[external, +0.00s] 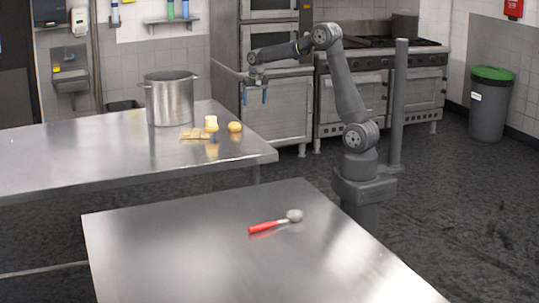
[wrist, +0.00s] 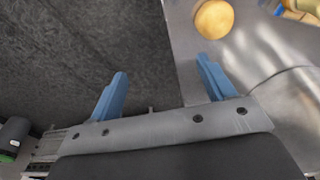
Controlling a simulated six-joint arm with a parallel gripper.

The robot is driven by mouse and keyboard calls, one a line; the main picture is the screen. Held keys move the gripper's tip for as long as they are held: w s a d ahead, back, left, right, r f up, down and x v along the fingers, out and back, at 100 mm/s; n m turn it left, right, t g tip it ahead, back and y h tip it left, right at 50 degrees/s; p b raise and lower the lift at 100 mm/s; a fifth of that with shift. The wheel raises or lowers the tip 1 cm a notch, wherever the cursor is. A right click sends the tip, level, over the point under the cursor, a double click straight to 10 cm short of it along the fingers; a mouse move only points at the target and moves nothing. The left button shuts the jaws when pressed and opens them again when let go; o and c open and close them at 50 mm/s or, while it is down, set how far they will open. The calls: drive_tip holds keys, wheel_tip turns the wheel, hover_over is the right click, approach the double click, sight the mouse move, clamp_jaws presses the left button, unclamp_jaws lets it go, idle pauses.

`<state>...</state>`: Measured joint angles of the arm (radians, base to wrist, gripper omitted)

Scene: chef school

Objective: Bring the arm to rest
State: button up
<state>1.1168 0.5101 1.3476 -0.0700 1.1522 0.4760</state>
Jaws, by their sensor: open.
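My gripper (external: 254,97) is open and empty. It hangs in the air off the right edge of the far steel table, pointing down. In the wrist view its two blue fingers (wrist: 160,90) stand apart with grey floor and the table's edge behind them. My arm is raised and bent, with the forearm reaching left.
The far steel table (external: 75,165) bears a large pot (external: 170,100), a yellow-orange round item (external: 235,127), which also shows in the wrist view (wrist: 214,20), and other yellowish items. The near table (external: 160,245) holds a red-handled scoop (external: 272,224). Ovens stand behind my arm.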

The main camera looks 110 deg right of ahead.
drive_tip(key=w+a, duration=0.8)
drive_tip(key=a, duration=0.3)
drive_tip(key=w+a, duration=0.8)
drive_tip(key=a, duration=0.3)
drive_tip(key=w+a, duration=0.1)
drive_tip(key=a, duration=1)
drive_tip(key=w+a+f, duration=0.1)
drive_tip(key=a, duration=1.1)
drive_tip(key=shift+w+f, duration=0.25)
drive_tip(key=s+d, duration=0.1)
drive_tip(key=d, duration=2)
drive_tip(key=shift+s+r, duration=0.3)
drive_tip(key=shift+r, duration=0.15)
drive_tip(key=shift+a, duration=0.1)
